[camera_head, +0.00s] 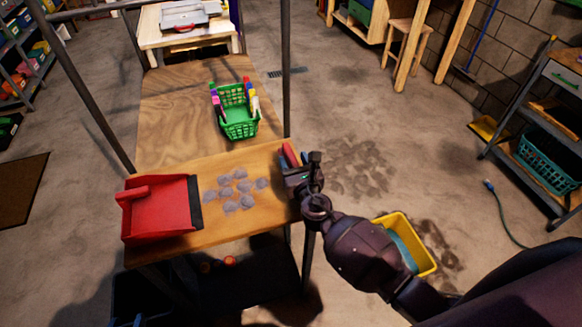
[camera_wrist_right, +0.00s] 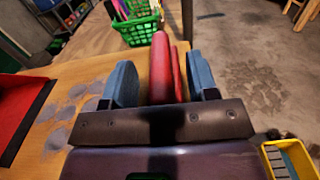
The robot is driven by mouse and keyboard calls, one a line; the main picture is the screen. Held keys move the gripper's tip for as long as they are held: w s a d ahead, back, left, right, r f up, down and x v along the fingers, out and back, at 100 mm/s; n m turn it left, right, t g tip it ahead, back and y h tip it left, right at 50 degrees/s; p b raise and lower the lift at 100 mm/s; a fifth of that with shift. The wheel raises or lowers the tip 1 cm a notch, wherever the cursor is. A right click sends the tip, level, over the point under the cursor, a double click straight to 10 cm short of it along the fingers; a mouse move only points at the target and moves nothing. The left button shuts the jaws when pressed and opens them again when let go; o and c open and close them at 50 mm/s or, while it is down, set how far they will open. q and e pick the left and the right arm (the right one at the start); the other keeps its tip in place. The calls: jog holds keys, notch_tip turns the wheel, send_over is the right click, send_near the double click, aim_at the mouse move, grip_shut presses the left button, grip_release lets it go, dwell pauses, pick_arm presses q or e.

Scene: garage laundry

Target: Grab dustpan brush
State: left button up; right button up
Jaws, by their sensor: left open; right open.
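The red brush (camera_head: 290,155) lies near the right edge of the wooden table (camera_head: 262,222), mostly hidden by my right gripper (camera_head: 293,161). In the right wrist view, its red handle (camera_wrist_right: 160,72) stands between the two blue fingertips of my right gripper (camera_wrist_right: 162,82). That gripper is open, with a finger on each side of the handle and a visible gap; I cannot tell if either touches. The brush's bristles are hidden. A red dustpan (camera_head: 158,210) with a dark front lip sits on the table's left side. My left gripper is not in view.
Several grey dust clumps (camera_head: 240,186) lie between dustpan and brush. A green basket (camera_head: 238,122) with colourful bottles stands farther back on the table. A yellow bucket (camera_head: 418,243) is on the floor at right. Dark metal posts (camera_head: 286,70) rise beside the table.

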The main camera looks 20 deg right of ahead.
pick_arm(q)
jog(key=shift+s+f, duration=0.15)
jog(key=shift+s, duration=0.1)
pick_arm(e)
grip_shut()
notch_tip(320, 180, up, 10)
jog(key=p, duration=0.6)
jog(key=shift+f, duration=0.2)
pick_arm(q)
jog(key=shift+s+a+r, duration=0.1)
jog(key=shift+s+r, duration=0.15)
jog(key=shift+r, duration=0.8)
jog(key=shift+s+r, duration=0.25)
jog(key=shift+r, duration=0.75)
pick_arm(e)
notch_tip(320, 180, up, 10)
jog(key=shift+r, duration=0.2)
